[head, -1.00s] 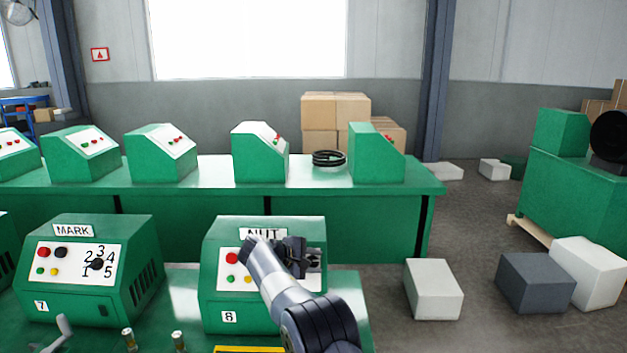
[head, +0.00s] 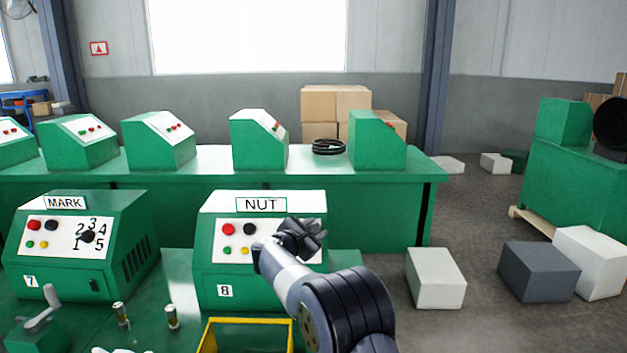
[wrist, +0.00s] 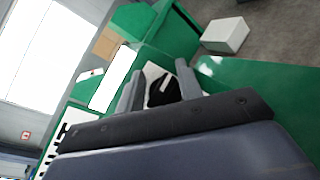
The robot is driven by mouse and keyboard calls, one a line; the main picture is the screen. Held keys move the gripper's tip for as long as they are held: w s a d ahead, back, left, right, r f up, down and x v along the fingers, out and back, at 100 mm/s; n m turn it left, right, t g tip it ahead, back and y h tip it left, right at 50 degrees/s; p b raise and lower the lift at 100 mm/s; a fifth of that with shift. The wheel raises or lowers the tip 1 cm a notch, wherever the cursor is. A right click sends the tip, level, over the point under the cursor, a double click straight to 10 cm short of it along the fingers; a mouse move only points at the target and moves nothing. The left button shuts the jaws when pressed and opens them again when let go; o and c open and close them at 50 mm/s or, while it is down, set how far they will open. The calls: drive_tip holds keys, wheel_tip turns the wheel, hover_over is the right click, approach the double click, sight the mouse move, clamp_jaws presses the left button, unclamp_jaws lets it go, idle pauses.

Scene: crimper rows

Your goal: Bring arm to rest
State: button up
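My gripper (head: 303,237) is raised in front of the control panel of the green NUT machine (head: 207,250), marked 8. It covers the right part of that panel. In the wrist view my gripper's two fingers (wrist: 158,85) stand apart. A black knob (wrist: 162,92) on the white panel shows between them, beyond the tips. I see nothing held, and I cannot tell any contact with the knob.
The MARK machine (head: 75,270), marked 7, stands to the left. A yellow tray (head: 207,338) and a small crank (head: 42,308) are at the front of the bench. Pale and dark blocks (head: 540,271) lie on the floor to the right.

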drive_tip(key=n+t+y+b, duration=0.1)
drive_tip(key=n+y, duration=0.1)
drive_tip(key=n, duration=0.1)
drive_tip(key=n+t+y+b, duration=0.1)
drive_tip(key=n+t, duration=0.1)
drive_tip(key=n, duration=0.1)
drive_tip(key=shift+w+a+n+y+b, duration=0.1)
drive_tip(key=shift+a+n+y+b, duration=0.05)
drive_tip(key=shift+n+y+b, duration=0.2)
drive_tip(key=n+t+y+b, duration=0.1)
drive_tip(key=n+y+b, duration=0.1)
drive_tip(key=n+y, duration=0.2)
drive_tip(key=shift+a+n+b, duration=0.15)
drive_tip(key=shift+n+b, duration=0.2)
drive_tip(key=shift+n, duration=0.5)
drive_tip(key=shift+s+r, duration=0.15)
drive_tip(key=shift+s, duration=0.85)
